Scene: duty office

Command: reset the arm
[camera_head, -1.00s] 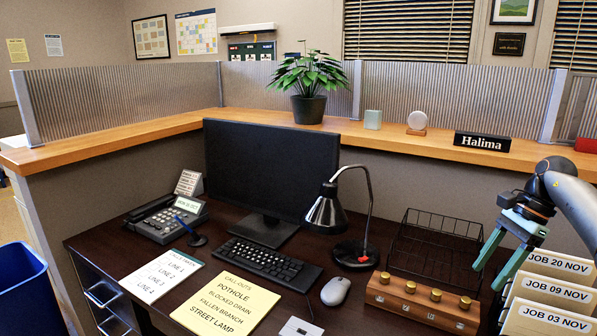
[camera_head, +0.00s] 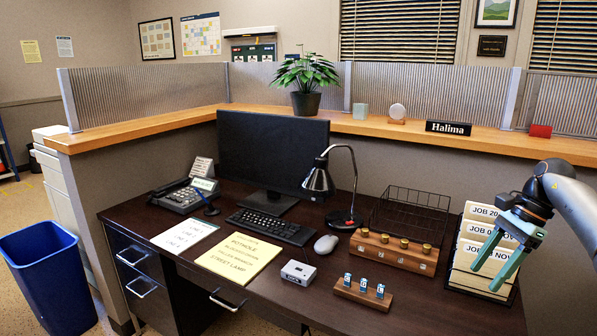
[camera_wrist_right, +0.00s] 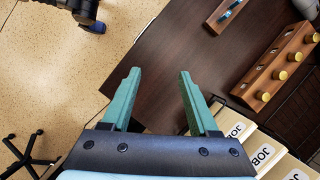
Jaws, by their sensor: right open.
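My right gripper (camera_head: 506,262) hangs in front of the job card holder at the right of the desk in the head view. Its two teal fingers are apart with nothing between them. In the right wrist view the open fingers (camera_wrist_right: 158,82) point over the dark desk top and its edge, with the job cards (camera_wrist_right: 262,155) close beside them at the lower right. My right arm comes in from the right edge of the head view. My left gripper is not seen in the head view.
The dark desk (camera_head: 225,298) holds a monitor (camera_head: 270,150), a lamp (camera_head: 319,180), a wooden block with brass knobs (camera_head: 394,252), a small key rack (camera_head: 362,293) and a wire basket (camera_head: 410,212). A blue bin (camera_head: 52,275) stands on the floor at left.

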